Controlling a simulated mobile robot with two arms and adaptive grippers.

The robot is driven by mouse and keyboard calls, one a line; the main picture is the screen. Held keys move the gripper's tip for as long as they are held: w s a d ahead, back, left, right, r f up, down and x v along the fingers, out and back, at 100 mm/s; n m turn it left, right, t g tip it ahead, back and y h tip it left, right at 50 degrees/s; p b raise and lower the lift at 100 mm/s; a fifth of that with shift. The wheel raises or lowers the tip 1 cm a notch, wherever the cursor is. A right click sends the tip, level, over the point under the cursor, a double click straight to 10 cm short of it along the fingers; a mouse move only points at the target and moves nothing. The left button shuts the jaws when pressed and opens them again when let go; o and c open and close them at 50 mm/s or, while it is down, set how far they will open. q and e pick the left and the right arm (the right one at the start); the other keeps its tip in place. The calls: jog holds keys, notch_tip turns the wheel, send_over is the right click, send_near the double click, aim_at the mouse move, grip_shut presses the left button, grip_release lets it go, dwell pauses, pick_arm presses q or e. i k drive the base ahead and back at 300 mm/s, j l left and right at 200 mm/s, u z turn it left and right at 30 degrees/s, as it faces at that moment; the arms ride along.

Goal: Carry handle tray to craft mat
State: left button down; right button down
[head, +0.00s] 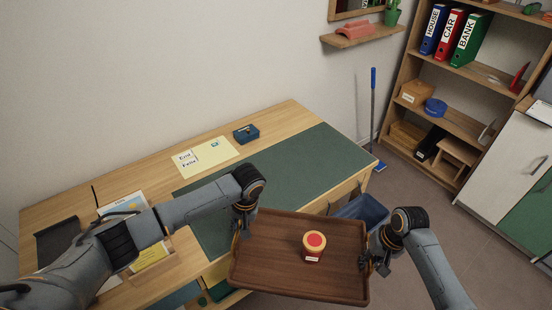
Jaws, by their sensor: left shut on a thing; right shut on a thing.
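The brown wooden handle tray (272,272) is held up in front of the desk, between my two arms. My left gripper (240,226) is shut on the tray's left side. My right gripper (370,262) is shut on its right side. The handles are mostly hidden by the grippers. The dark green craft mat (295,167) lies on the desk behind the tray. My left arm crosses in front of part of it.
The wooden desk (285,118) holds a dark blue box (246,134), a pale yellow sheet (208,157) and a dark folder (58,243), all off the mat. A blue bin (362,211) is beside the desk, behind the tray. A shelf unit (447,172) stands at the right.

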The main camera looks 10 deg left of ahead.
aim_at(281, 176)
jog(key=i+j, duration=0.35)
jog(key=i, duration=0.2)
jog(key=i+j, duration=0.35)
jog(key=i, duration=0.15)
